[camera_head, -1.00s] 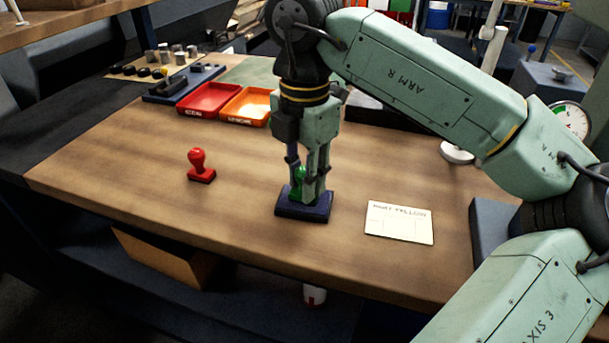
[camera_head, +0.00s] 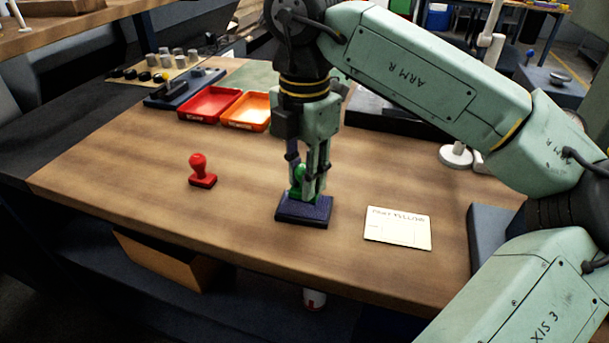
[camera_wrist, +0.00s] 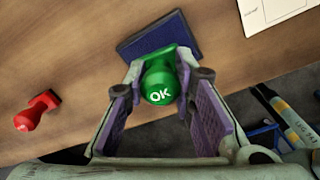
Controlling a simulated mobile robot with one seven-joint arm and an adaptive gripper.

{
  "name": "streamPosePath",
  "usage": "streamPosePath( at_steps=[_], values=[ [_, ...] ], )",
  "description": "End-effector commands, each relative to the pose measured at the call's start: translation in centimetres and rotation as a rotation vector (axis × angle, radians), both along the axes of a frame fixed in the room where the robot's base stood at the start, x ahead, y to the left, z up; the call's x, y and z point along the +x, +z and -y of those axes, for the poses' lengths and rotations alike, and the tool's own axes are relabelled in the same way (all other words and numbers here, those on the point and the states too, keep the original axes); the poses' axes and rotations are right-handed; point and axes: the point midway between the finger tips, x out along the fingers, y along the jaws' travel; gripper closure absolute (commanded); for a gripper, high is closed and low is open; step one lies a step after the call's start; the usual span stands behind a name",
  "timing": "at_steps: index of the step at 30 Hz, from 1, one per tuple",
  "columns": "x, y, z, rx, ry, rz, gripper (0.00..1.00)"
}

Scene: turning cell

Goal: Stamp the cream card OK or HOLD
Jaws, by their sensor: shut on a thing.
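My gripper (camera_head: 308,182) is shut on a green stamp (camera_head: 299,177), whose handle top reads OK in the wrist view (camera_wrist: 160,84). The stamp is upright over a dark blue ink pad (camera_head: 305,210). I cannot tell if its base touches the pad. The cream card (camera_head: 398,229) lies flat on the table to the right of the pad, with printed lines; its corner shows in the wrist view (camera_wrist: 270,12). A red stamp (camera_head: 201,170) stands upright on the table to the left, also in the wrist view (camera_wrist: 35,110).
A red tray (camera_head: 208,104) and an orange tray (camera_head: 247,110) stand at the back of the wooden table (camera_head: 130,190). The wood between red stamp, pad and card is clear.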

Motion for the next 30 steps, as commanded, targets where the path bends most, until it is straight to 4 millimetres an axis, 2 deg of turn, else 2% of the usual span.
streamPosePath(
  at_steps=[1,17,30],
  values=[
    [0.0,0.8,0.0,0.0,-0.001,0.001,0.94],
    [0.0,5.0,0.0,0.0,-0.002,0.003,0.94],
    [0.1,5.1,0.2,0.001,-0.005,0.002,0.94]
  ],
)
